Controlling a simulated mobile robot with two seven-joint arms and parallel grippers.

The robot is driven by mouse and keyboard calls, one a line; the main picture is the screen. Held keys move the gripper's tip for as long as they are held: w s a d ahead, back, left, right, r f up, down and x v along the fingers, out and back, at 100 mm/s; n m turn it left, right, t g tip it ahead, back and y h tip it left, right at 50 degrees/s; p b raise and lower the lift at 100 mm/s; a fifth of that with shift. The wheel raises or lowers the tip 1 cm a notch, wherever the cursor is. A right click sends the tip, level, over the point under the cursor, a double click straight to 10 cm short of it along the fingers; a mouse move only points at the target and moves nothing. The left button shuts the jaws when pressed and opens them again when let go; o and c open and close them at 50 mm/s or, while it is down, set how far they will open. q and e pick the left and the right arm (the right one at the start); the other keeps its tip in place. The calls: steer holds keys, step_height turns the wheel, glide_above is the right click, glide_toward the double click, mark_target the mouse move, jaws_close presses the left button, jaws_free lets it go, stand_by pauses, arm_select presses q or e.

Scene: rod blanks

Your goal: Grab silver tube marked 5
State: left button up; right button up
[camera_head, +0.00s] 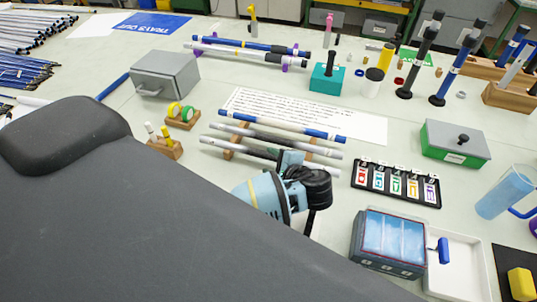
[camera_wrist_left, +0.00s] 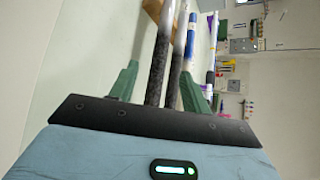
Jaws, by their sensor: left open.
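Three tubes lie side by side on a wooden rack (camera_head: 229,153) mid-table: a blue-and-white tube (camera_head: 283,125) at the back, a grey-and-white tube (camera_head: 265,137) in the middle and another grey-and-white tube (camera_head: 228,147) in front. No number 5 is legible on them. My left gripper (camera_head: 291,160) is at the front tubes, hiding part of them. In the left wrist view my left gripper (camera_wrist_left: 158,90) is open; two dark-speckled tubes, a nearer one (camera_wrist_left: 158,65) and a farther one (camera_wrist_left: 176,62), show between its green fingers. Contact cannot be told. My right gripper is out of view.
A printed white sheet (camera_head: 365,127) lies behind the rack. A black holder with coloured labels (camera_head: 397,183) and a blue-topped box (camera_head: 390,240) stand to the right. A grey box (camera_head: 165,73) and small wooden stands (camera_head: 183,122) are at left.

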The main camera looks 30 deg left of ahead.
mark_target(263, 156)
arm_select(q)
steer(key=shift+w+d+x, duration=0.1)
steer(key=shift+w+x, duration=0.05)
steer(key=shift+x, duration=1)
steer(key=shift+w+d+x, duration=0.15)
steer(key=shift+x, duration=1)
steer(key=shift+w+a+f, duration=0.25)
steer(key=shift+a+f, duration=0.15)
steer(key=shift+a, duration=0.05)
steer(key=shift+c, duration=0.5)
jaws_close()
